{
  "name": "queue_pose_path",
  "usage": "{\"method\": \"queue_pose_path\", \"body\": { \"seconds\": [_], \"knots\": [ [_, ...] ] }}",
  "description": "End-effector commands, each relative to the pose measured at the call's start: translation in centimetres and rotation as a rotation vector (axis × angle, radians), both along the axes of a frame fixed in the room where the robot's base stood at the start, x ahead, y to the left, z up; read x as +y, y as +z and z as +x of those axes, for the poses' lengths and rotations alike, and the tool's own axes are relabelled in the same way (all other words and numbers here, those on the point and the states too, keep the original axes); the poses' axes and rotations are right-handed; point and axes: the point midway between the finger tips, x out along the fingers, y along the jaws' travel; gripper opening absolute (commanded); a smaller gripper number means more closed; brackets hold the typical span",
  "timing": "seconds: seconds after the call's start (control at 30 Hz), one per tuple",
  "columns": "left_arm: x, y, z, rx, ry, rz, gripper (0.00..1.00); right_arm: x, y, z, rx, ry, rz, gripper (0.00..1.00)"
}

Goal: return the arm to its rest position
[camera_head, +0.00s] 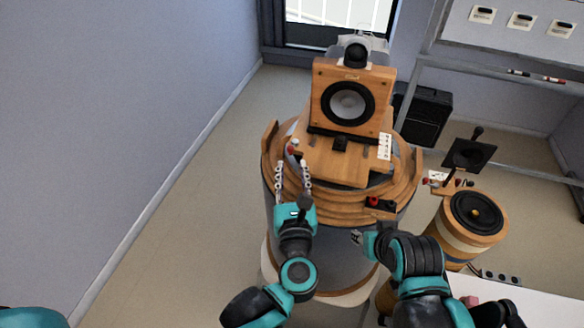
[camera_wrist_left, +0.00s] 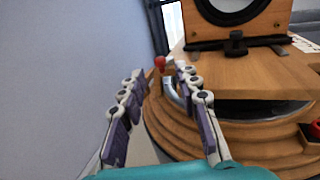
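My left gripper (camera_head: 292,165) is open and empty, over the left front of the round wooden stand (camera_head: 330,205). Its two fingers also show spread apart in the left wrist view (camera_wrist_left: 158,72). Just beyond the fingertips is a small red knob (camera_head: 291,150) by a curved metal piece, also in the wrist view (camera_wrist_left: 160,63); I cannot tell if the fingers touch it. My right gripper (camera_head: 357,238) is low in front of the stand, mostly hidden by its own arm, and its fingers are too small to read.
A red and black part (camera_head: 381,204) sits at the right front rim. A round speaker (camera_head: 478,213) stands to the right, near a white table (camera_head: 540,305). Open floor (camera_head: 190,200) lies left.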

Motion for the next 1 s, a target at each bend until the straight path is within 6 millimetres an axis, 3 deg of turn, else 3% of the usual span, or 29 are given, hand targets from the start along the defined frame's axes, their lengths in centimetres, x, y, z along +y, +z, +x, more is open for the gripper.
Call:
{"method": "queue_pose_path", "body": {
  "seconds": [0.3,0.47,0.6,0.7,0.77,0.87,1.0],
  "knots": [
    [0.0,0.1,0.1,-0.003,-0.002,0.008,0.32,0.0,0.0,0.0,0.0,0.0,0.0,0.38],
    [-0.3,3.1,0.9,-0.08,-0.071,0.231,0.32,0.0,0.0,0.0,0.0,0.0,0.0,0.38],
    [-1.2,6.8,1.4,-0.207,-0.205,0.785,0.32,0.0,0.0,0.0,0.0,0.0,0.0,0.38],
    [-1.4,6.3,1.0,-0.256,-0.322,1.286,0.32,0.0,0.0,0.0,0.0,0.0,0.0,0.38],
    [-0.6,4.6,0.5,-0.255,-0.407,1.588,0.32,0.0,0.0,0.0,0.0,0.0,0.0,0.38],
    [2.5,0.3,-1.1,-0.207,-0.599,2.065,0.32,0.0,0.0,0.0,0.0,0.0,0.0,0.38],
    [9.8,-5.8,-5.2,-0.075,-0.972,2.555,0.32,0.0,0.0,0.0,0.0,0.0,0.0,0.38]
  ]
}}
